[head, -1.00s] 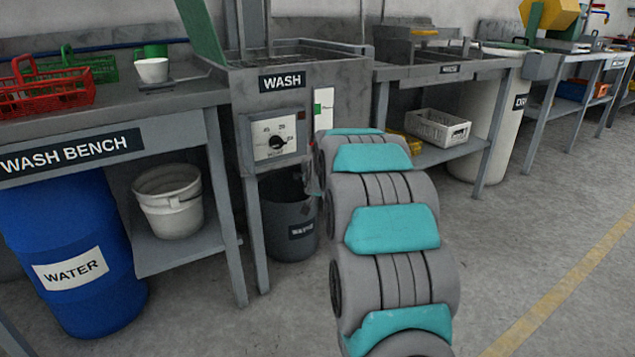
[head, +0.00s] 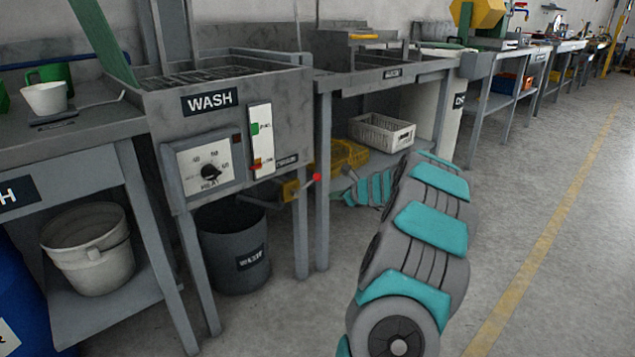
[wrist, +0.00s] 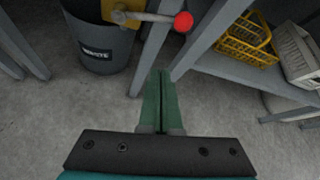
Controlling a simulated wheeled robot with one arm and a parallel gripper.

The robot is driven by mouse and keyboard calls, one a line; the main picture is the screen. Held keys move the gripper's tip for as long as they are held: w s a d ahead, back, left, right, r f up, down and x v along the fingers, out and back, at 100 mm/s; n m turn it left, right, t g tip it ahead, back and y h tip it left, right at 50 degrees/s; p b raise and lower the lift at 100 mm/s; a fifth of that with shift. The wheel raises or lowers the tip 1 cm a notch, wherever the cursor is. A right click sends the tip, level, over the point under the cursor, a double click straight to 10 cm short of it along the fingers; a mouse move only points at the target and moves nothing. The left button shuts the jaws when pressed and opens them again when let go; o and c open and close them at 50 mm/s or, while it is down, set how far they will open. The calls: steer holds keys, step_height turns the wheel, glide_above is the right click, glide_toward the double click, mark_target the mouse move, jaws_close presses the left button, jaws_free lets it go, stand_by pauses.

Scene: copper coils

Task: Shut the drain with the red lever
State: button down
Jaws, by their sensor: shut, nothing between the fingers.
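The drain valve (head: 290,190) is yellow and sits under the right end of the wash tank (head: 225,115). Its lever ends in a red ball knob (head: 316,177), beside a table leg. In the wrist view the valve (wrist: 118,10) is at the top, and its grey lever runs across to the right, roughly level, to the red knob (wrist: 183,21). My gripper (wrist: 161,73) shows two green fingers, shut together and empty. The fingertips point toward the lever and appear below the knob, apart from it. In the head view my fingers cannot be made out clearly.
A dark waste bin (head: 235,255) stands under the tank. Table legs (head: 322,190) are close to the lever. A yellow crate (head: 345,155) and a white crate (head: 382,132) sit on the right-hand shelf. The floor on the right is clear.

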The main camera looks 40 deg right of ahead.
mark_target(307, 185)
steer(key=d+x, duration=0.1)
steer(key=x, duration=0.9)
steer(key=shift+w+a+r, duration=0.1)
steer(key=shift+a+r, duration=0.15)
steer(key=shift+r, duration=0.45)
steer(key=shift+w+a+r, duration=0.1)
steer(key=shift+a+r, duration=0.15)
steer(key=shift+r, duration=0.5)
steer(key=shift+w+a+r, duration=0.1)
steer(key=shift+a+r, duration=0.1)
steer(key=shift+r, duration=0.5)
